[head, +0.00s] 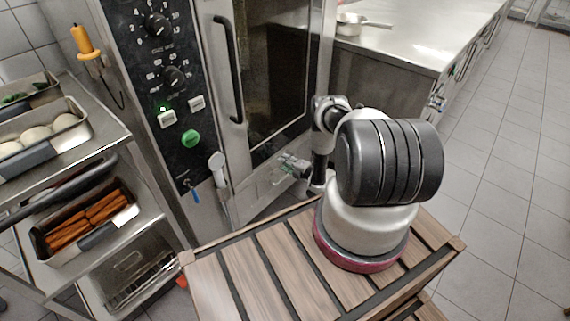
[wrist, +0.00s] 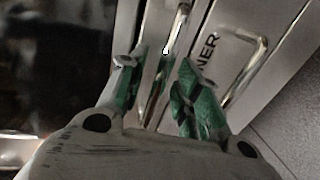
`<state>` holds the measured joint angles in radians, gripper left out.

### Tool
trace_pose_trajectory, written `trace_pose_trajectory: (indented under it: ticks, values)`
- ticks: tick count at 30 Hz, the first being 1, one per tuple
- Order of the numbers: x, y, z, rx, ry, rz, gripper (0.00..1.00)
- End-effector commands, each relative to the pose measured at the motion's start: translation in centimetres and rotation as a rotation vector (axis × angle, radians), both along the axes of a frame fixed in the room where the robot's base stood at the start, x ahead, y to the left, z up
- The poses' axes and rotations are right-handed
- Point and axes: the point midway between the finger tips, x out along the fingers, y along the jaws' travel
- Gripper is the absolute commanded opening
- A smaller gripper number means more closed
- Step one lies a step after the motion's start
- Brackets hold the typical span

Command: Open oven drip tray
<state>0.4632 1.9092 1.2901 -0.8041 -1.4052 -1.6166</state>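The oven (head: 270,75) stands ahead, with its glass door closed and a black vertical handle. Below the door is a steel front panel (head: 258,190), partly hidden by my arm. My gripper (head: 287,165) is low in front of this panel. In the wrist view my gripper (wrist: 160,85) has two green-padded fingers spread apart. A shiny bar handle (wrist: 181,22) on a narrow steel front lies beyond and between the fingertips. I see no clear contact. The drip tray cannot be told apart with certainty from the other fronts.
A second bar handle (wrist: 246,72) sits on a front lettered "NER". A rack (head: 120,140) with food pans stands at left. A steel counter (head: 420,40) with a saucepan (head: 360,21) is at right. A hand shower (head: 217,170) hangs by the oven. Tiled floor is clear at right.

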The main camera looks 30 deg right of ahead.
Motion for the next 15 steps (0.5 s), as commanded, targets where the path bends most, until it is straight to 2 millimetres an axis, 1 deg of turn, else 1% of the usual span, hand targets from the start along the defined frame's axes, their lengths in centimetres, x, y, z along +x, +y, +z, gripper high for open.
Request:
trace_pose_trajectory:
  ticks: [3, 9, 11, 12, 15]
  values:
    - [0.35, 0.18, -0.11, 0.001, 0.001, 0.0, 0.33]
    - [0.37, 0.16, -0.09, 0.001, 0.002, 0.0, 0.33]
    - [0.36, 0.14, -0.09, 0.002, 0.001, 0.0, 0.22]
    - [0.36, 0.14, -0.09, 0.002, 0.001, 0.0, 0.15]
    - [0.35, 0.14, -0.09, 0.001, 0.002, 0.0, 0.0]
